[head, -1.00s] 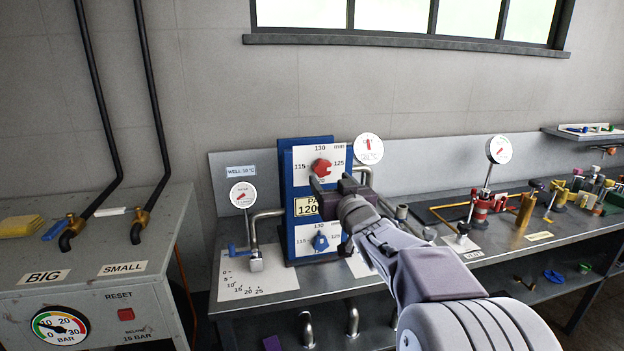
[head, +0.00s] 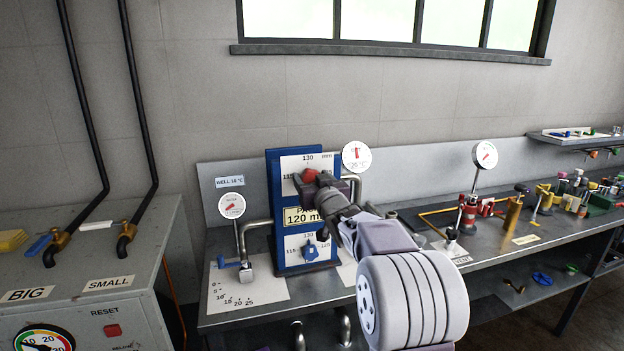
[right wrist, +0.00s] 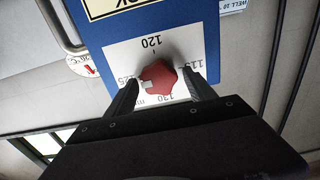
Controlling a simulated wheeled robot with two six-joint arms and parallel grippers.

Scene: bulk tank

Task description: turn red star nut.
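The red star nut (head: 310,175) sits on the upper white dial plate of a blue panel (head: 274,205). My right gripper (head: 312,183) is at the nut and partly covers it in the head view. In the right wrist view, the red nut (right wrist: 158,77) lies between the two dark fingertips (right wrist: 160,80), one on each side. The fingers are apart, with a narrow gap visible beside the nut, so the gripper looks open. The dial marks 120 and 130 show around the nut. My left gripper is not in view.
A blue star nut (head: 309,252) is on the lower dial of the same panel. A round gauge (head: 356,156) stands close right of the upper dial, and another gauge (head: 232,206) stands left. Pipes flank the panel. The bench (head: 420,275) carries several tools to the right.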

